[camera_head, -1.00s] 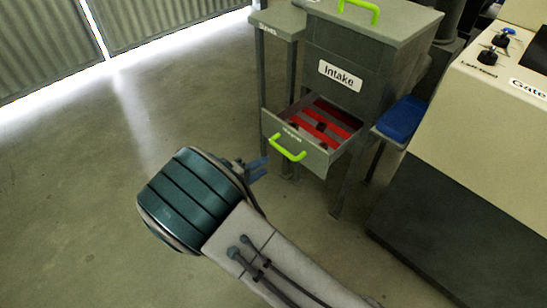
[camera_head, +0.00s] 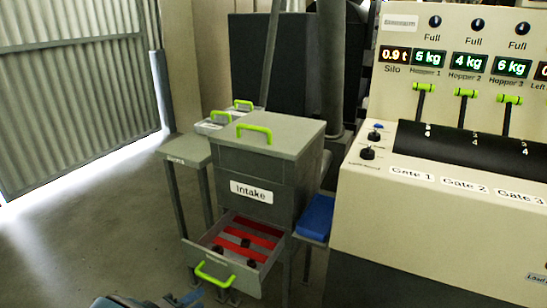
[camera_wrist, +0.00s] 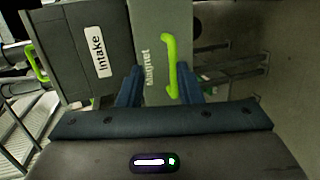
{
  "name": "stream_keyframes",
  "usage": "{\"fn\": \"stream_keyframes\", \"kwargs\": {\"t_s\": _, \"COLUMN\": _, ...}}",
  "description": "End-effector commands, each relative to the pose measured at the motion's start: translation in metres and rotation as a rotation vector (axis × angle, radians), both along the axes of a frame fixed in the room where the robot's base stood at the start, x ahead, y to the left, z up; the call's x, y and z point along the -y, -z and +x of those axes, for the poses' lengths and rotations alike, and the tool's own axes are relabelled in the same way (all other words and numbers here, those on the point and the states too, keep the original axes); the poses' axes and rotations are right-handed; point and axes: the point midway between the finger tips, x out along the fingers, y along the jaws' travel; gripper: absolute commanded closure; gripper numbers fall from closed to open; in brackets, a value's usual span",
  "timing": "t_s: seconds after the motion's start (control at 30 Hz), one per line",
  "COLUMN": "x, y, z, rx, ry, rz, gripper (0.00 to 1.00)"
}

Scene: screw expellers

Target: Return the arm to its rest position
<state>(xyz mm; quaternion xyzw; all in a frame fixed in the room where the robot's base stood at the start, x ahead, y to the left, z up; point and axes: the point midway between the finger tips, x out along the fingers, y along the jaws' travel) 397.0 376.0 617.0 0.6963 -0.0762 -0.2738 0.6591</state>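My gripper (camera_wrist: 159,80) shows in the wrist view with its two blue fingers apart and nothing held between them. Behind the fingers is the front of the open drawer (camera_wrist: 150,30), marked "Magnet", with its green handle (camera_wrist: 171,66). I cannot tell the gap to it, but no finger is closed on the handle. In the head view only the top of my arm's end (camera_head: 125,301) shows at the bottom edge, left of and below the drawer's green handle (camera_head: 213,275). The rest of the arm is out of view.
The grey Intake box (camera_head: 262,170) stands on legs with its drawer (camera_head: 270,262) pulled out, showing red bars and dark bits. A blue tray (camera_head: 316,217) sits beside it. The control cabinet (camera_head: 400,225) fills the right. Open floor (camera_head: 80,220) lies at left.

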Motion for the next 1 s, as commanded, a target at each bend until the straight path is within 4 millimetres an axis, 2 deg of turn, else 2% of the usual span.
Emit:
{"fn": "stream_keyframes", "kwargs": {"t_s": 0.03, "x": 0.023, "y": -0.029, "z": 0.012, "rx": -0.037, "ry": 0.072, "rz": 0.024, "gripper": 0.68}}
{"fn": "stream_keyframes", "kwargs": {"t_s": 0.2, "x": 0.103, "y": -0.092, "z": 0.033, "rx": -0.207, "ry": 0.297, "rz": 0.116, "gripper": 0.68}}
{"fn": "stream_keyframes", "kwargs": {"t_s": 0.37, "x": 0.172, "y": -0.146, "z": 0.033, "rx": -0.354, "ry": 0.470, "rz": 0.241, "gripper": 0.68}}
{"fn": "stream_keyframes", "kwargs": {"t_s": 0.5, "x": 0.225, "y": -0.192, "z": 0.022, "rx": -0.461, "ry": 0.592, "rz": 0.376, "gripper": 0.68}}
{"fn": "stream_keyframes", "kwargs": {"t_s": 0.7, "x": 0.287, "y": -0.254, "z": -0.005, "rx": -0.563, "ry": 0.714, "rz": 0.602, "gripper": 0.68}}
{"fn": "stream_keyframes", "kwargs": {"t_s": 0.8, "x": 0.311, "y": -0.285, "z": -0.022, "rx": -0.588, "ry": 0.754, "rz": 0.724, "gripper": 0.68}}
{"fn": "stream_keyframes", "kwargs": {"t_s": 1.0, "x": 0.347, "y": -0.343, "z": -0.057, "rx": -0.581, "ry": 0.794, "rz": 0.969, "gripper": 0.68}}
